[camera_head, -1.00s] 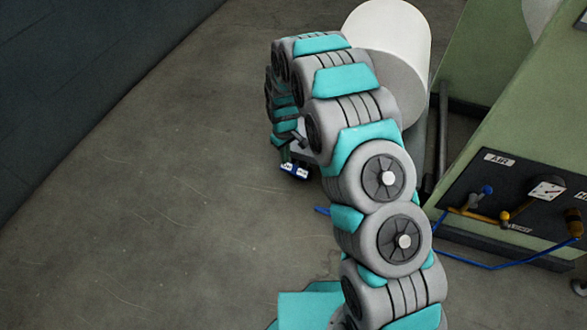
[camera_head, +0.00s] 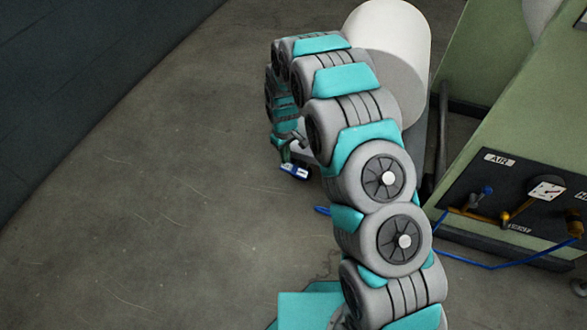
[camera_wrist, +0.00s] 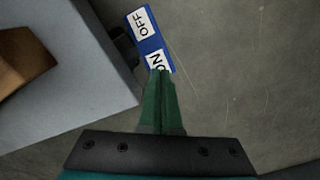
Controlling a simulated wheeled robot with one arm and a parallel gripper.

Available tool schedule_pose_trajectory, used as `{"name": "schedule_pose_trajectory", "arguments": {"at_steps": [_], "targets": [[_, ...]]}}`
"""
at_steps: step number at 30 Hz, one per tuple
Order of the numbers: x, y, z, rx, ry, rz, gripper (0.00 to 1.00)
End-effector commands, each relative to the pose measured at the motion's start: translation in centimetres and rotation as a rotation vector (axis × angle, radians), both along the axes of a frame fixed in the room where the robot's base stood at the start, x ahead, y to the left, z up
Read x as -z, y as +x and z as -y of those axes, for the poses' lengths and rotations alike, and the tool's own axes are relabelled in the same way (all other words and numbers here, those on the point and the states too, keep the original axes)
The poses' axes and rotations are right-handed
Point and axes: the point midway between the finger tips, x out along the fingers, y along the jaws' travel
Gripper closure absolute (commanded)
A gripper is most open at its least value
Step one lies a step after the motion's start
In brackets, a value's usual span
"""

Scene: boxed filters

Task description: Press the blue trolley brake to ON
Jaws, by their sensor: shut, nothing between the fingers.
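The blue trolley brake (camera_wrist: 151,42) is a flat blue pedal with white OFF and ON labels. It sticks out beside the grey trolley deck (camera_wrist: 75,90) in the wrist view. My gripper (camera_wrist: 161,73) is shut and empty, with its green fingertips at the ON end, partly covering that label. I cannot tell whether they touch the pedal. In the head view the brake (camera_head: 294,172) shows small beside my arm, and my gripper (camera_head: 285,153) is just above it in the picture. Most of the trolley is hidden behind my arm there.
A brown object (camera_wrist: 22,56) rests on the trolley deck. A large white cylinder (camera_head: 392,40) stands behind my arm. A green machine with a dark AIR panel (camera_head: 510,190) and a blue hose (camera_head: 480,264) is on the right. The floor to the left is clear.

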Motion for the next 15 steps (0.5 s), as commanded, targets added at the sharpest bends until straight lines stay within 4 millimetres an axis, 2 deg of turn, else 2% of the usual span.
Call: {"name": "schedule_pose_trajectory", "arguments": {"at_steps": [15], "targets": [[0.33, 0.00, 0.00, 0.000, 0.000, 0.000, 1.00]]}}
